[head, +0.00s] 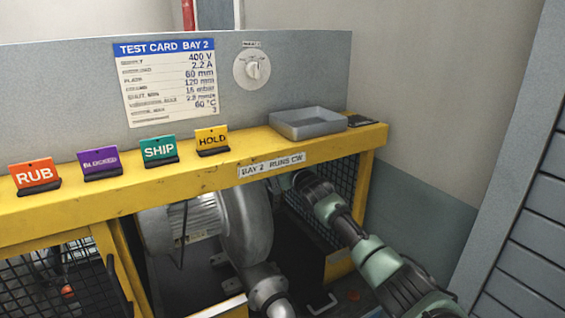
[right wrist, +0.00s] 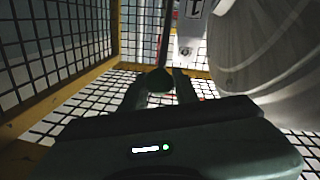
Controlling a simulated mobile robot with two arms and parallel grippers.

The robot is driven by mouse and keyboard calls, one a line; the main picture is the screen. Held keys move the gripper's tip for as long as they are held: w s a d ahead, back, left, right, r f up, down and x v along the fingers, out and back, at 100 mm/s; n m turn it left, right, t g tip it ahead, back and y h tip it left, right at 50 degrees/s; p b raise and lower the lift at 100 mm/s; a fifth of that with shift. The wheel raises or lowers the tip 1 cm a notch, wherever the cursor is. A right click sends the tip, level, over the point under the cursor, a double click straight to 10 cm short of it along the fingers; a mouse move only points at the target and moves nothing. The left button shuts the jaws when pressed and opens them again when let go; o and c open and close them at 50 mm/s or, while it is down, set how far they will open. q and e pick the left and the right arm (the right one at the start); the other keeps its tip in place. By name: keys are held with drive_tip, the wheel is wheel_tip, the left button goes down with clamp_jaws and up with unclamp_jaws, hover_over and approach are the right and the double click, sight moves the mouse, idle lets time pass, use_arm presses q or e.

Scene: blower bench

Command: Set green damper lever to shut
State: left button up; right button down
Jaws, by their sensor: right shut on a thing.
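In the right wrist view, a round dark green knob (right wrist: 160,78), which I take as the end of the green damper lever, sits between the fingers of my right gripper (right wrist: 161,88). The gripper is shut on it. The lever's shaft and pivot cannot be made out. A pale plate (right wrist: 191,22) with part of a label, a "t", stands just beyond the knob. In the head view my right arm reaches under the yellow beam beside the blower (head: 245,222); its fingers and the lever are hidden there. My left gripper is not in view.
The yellow beam (head: 100,190) passes above my right arm. Black mesh (right wrist: 40,50) encloses the space on the left and below, and the blower housing (right wrist: 265,50) is close on the right. A grey tray (head: 307,124) and several coloured signs stand on the beam.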

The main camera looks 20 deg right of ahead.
drive_tip(key=shift+r, duration=0.15)
drive_tip(key=c, duration=1.3)
unclamp_jaws()
drive_tip(key=shift+o, duration=1.1)
drive_tip(key=shift+w, duration=0.1)
drive_tip(key=shift+f, duration=0.2)
drive_tip(key=shift+s+f+b, duration=0.1)
drive_tip(key=shift+s+b, duration=0.2)
drive_tip(key=shift+s, duration=0.35)
drive_tip(key=s+b, duration=0.1)
drive_tip(key=s, duration=0.5)
drive_tip(key=shift+s+b, duration=0.2)
drive_tip(key=shift+b, duration=0.2)
